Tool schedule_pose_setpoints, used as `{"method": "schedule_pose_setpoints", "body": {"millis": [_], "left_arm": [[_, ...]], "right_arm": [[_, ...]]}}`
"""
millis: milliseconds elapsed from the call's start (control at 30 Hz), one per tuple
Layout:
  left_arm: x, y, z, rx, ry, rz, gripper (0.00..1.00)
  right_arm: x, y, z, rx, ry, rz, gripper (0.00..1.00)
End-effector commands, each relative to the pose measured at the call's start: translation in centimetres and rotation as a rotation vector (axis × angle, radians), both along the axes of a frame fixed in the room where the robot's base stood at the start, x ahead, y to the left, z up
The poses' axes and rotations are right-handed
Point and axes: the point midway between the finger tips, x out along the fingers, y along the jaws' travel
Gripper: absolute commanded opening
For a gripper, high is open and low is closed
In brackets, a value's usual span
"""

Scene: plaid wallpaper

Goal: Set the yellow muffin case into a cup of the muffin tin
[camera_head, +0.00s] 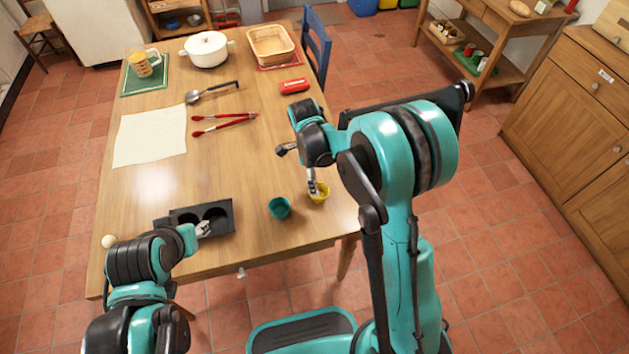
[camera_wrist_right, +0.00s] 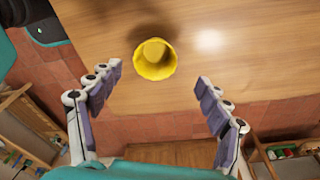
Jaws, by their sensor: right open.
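The yellow muffin case (camera_head: 321,195) stands on the table near its front right edge. In the right wrist view the yellow case (camera_wrist_right: 155,60) lies between and just beyond the fingertips. My right gripper (camera_head: 312,187) is open above the case; its spread fingers (camera_wrist_right: 159,76) do not appear to touch it. The dark muffin tin (camera_head: 227,222) lies at the front left of the table, and its visible cups look empty. My left gripper (camera_head: 203,229) is at the tin's front edge; its fingers are partly hidden by my arm.
A teal muffin case (camera_head: 279,207) stands between the tin and the yellow case. Red tongs (camera_head: 225,123), a spoon (camera_head: 208,92), a white cloth (camera_head: 150,136) and a red object (camera_head: 294,86) lie farther back. The middle of the table is clear.

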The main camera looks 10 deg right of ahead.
Motion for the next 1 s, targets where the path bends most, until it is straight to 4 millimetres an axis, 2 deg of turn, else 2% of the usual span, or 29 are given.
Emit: {"method": "schedule_pose_setpoints", "body": {"millis": [100, 267, 500, 767, 867, 933, 1000], "left_arm": [[0.0, 0.0, -0.8, 0.000, 0.000, 0.000, 0.40], [0.0, 0.0, -1.5, 0.000, 0.000, 0.000, 0.40], [0.0, 0.0, -3.4, 0.000, 0.000, 0.000, 0.40], [0.0, 0.0, -3.4, 0.000, 0.000, 0.000, 0.40], [0.0, 0.0, -3.4, 0.000, 0.000, 0.000, 0.40], [0.0, 0.0, -3.4, 0.000, 0.000, 0.000, 0.40], [0.0, 0.0, -3.4, 0.000, 0.000, 0.000, 0.40]], "right_arm": [[-0.1, -0.2, -1.7, 0.000, 0.000, -0.001, 0.77], [-0.3, -0.3, -3.0, 0.000, -0.001, 0.001, 0.77], [-0.8, -0.7, -6.7, 0.001, -0.001, 0.002, 0.77], [-0.8, -0.7, -7.1, 0.001, -0.001, 0.003, 0.77], [-0.8, -0.7, -7.0, 0.001, -0.001, 0.003, 0.56], [-0.8, -0.7, -7.0, 0.001, -0.001, 0.003, 0.38], [-0.8, -0.7, -7.0, 0.001, -0.001, 0.003, 0.35]]}}
